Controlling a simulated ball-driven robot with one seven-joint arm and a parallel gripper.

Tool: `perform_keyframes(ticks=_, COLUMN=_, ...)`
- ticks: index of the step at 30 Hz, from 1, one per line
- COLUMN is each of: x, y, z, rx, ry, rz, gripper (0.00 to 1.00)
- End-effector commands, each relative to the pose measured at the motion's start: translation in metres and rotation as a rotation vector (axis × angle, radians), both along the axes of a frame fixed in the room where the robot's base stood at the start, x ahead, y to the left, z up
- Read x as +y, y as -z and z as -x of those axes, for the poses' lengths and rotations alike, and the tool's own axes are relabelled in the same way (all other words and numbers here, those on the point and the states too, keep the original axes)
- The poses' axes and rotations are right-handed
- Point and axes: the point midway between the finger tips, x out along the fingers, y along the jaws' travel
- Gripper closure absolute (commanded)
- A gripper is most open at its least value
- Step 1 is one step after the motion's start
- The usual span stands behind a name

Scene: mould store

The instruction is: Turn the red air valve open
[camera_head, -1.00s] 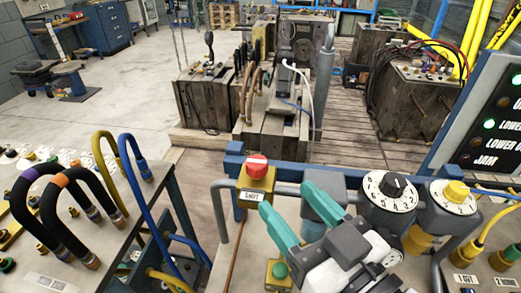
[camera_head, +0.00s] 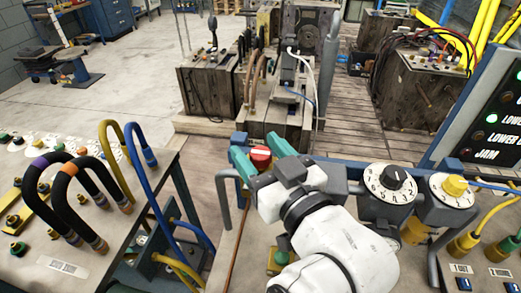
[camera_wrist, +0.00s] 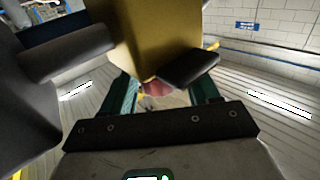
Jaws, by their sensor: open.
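The red air valve knob (camera_head: 261,157) shows between the two teal fingers of my gripper (camera_head: 257,148). The fingers are open, one on each side of it, and I cannot tell whether either touches it. In the wrist view the red knob (camera_wrist: 158,89) sits below a yellow valve body (camera_wrist: 150,40), between the fingertips of my gripper (camera_wrist: 163,88). A dark plate (camera_wrist: 190,68) sticks out from the yellow body. In the head view my gripper hides the yellow body and the SHUT label.
Right of my gripper are a black-knobbed dial (camera_head: 388,185) and a yellow-knobbed dial (camera_head: 452,190) on the blue rail. A lit status panel (camera_head: 490,120) stands at far right. Looped hoses (camera_head: 75,195) rise from the left bench. Wooden mould crates (camera_head: 215,95) stand behind.

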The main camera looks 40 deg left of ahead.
Motion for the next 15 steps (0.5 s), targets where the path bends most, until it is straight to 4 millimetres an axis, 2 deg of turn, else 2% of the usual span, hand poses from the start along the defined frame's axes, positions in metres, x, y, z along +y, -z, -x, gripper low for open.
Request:
perform_keyframes(ticks=2, x=-0.0002, y=0.0, z=0.0, rx=0.0, ry=0.0, rz=0.0, gripper=0.44)
perform_keyframes(ticks=15, x=-0.0004, y=0.0, z=-0.0001, rx=0.0, ry=0.0, rz=0.0, gripper=0.86)
